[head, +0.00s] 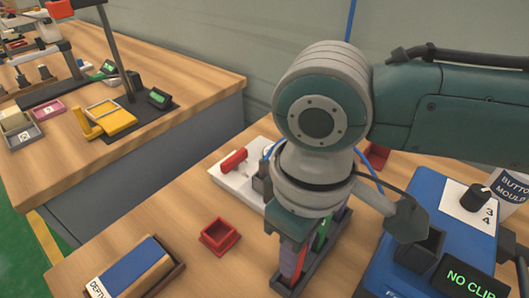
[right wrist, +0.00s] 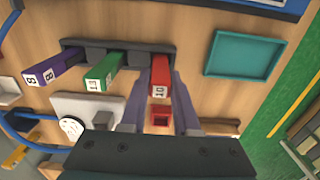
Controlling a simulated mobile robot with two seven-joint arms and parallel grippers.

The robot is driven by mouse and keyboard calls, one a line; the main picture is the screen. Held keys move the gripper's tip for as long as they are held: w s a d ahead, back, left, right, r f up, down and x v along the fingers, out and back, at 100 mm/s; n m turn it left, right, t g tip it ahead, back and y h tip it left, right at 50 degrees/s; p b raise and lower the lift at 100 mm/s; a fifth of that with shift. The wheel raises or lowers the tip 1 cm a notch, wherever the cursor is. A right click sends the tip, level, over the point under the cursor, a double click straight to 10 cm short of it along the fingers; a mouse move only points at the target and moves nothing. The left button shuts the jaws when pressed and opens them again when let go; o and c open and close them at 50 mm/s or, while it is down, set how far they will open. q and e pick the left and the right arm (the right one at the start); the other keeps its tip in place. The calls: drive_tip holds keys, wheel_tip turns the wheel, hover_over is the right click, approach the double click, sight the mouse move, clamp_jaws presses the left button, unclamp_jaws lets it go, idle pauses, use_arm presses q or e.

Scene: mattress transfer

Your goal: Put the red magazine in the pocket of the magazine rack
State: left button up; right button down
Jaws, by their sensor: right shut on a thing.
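The red magazine (right wrist: 160,78), marked 10, is between the fingers of my right gripper (right wrist: 162,92), which is shut on it. It also shows in the head view (head: 291,260), below my right wrist. Its far end meets the right-end pocket of the dark magazine rack (right wrist: 118,46); how deep it sits I cannot tell. A green magazine (right wrist: 103,73) and a purple magazine (right wrist: 52,68) stand in other pockets of the rack. In the head view the rack (head: 315,267) is partly hidden by my right arm. My left gripper is not in view.
A blue machine (head: 440,230) stands right of the rack. A small red bin (head: 219,236) and a tray with a blue block (head: 135,270) lie to the left. A white board (head: 235,172) with a red handle is behind. Clear wood lies between the bin and rack.

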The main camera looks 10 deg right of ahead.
drive_tip(key=shift+f, duration=0.1)
drive_tip(key=c, duration=0.7)
unclamp_jaws()
drive_tip(key=shift+o, duration=0.2)
wheel_tip(320, 180, up, 12)
drive_tip(key=p, duration=0.2)
drive_tip(key=shift+p, duration=0.3)
